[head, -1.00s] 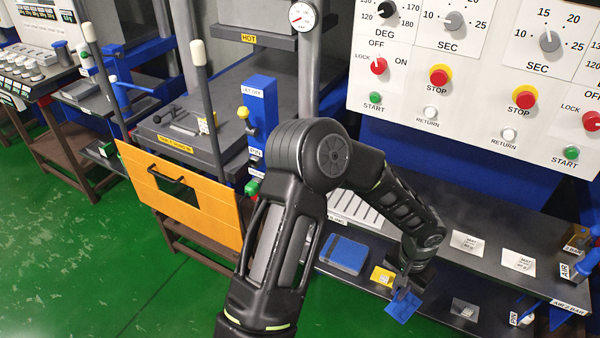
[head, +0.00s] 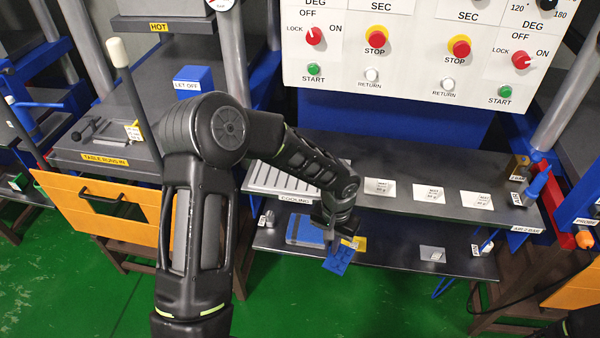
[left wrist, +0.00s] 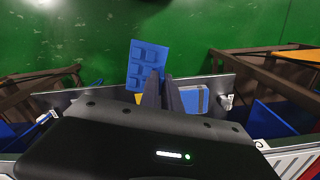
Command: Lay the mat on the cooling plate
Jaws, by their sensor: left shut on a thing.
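My left gripper (head: 333,236) is shut on a blue mat (head: 340,259) with raised blocks. The mat hangs tilted at the front of the lower shelf, apart from the cooling plate. In the left wrist view the mat (left wrist: 146,66) sticks out beyond the fingertips (left wrist: 163,77). The cooling plate (head: 270,180) is a pale slatted plate at the left end of the upper shelf, labelled COOLING. My left forearm covers its right part. The plate's visible slats are bare. My right gripper is not in view.
A control panel (head: 420,50) rises behind. An orange drawer front (head: 105,210) stands at left.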

